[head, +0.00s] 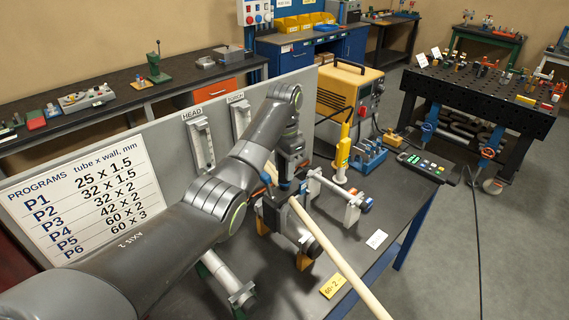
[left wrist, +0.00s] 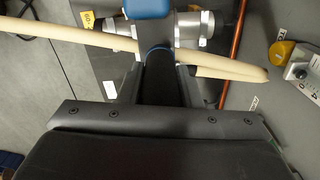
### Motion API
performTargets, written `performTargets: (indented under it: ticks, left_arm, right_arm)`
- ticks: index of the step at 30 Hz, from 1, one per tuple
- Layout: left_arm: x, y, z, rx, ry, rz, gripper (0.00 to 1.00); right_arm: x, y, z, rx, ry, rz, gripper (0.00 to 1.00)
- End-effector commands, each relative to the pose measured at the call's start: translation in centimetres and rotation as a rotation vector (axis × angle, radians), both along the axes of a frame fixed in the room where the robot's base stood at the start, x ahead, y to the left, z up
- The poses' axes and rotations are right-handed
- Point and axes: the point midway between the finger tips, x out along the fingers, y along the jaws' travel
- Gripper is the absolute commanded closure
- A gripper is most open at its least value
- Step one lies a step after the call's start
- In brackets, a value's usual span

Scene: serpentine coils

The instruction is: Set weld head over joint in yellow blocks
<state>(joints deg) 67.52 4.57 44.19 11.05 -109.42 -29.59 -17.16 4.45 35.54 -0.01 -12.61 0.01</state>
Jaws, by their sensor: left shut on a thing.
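My left gripper (head: 287,178) reaches down over the bench and is shut on the dark weld head (head: 271,214), which has small blue parts. In the left wrist view, a black body (left wrist: 160,80) with a blue band sits at the gripper, across a long pale tube (left wrist: 75,35). In the head view the pale tube (head: 335,257) slants down to the front right. My right gripper is not in view.
A metal fixture (head: 352,207) stands right of the tube. A programs board (head: 84,196) and grey panel border the left. A yellow tag (head: 333,286) and white card (head: 377,239) lie near the bench edge.

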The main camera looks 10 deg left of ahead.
Motion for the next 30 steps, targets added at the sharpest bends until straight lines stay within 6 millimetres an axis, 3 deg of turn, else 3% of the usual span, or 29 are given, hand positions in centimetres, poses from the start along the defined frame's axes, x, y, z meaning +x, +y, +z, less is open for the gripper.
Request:
performTargets:
  ticks: [30]
  left_arm:
    - [0.1,-0.1,-2.4,0.0,-0.006,-0.001,1.0]
  right_arm:
    - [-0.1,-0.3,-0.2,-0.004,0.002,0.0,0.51]
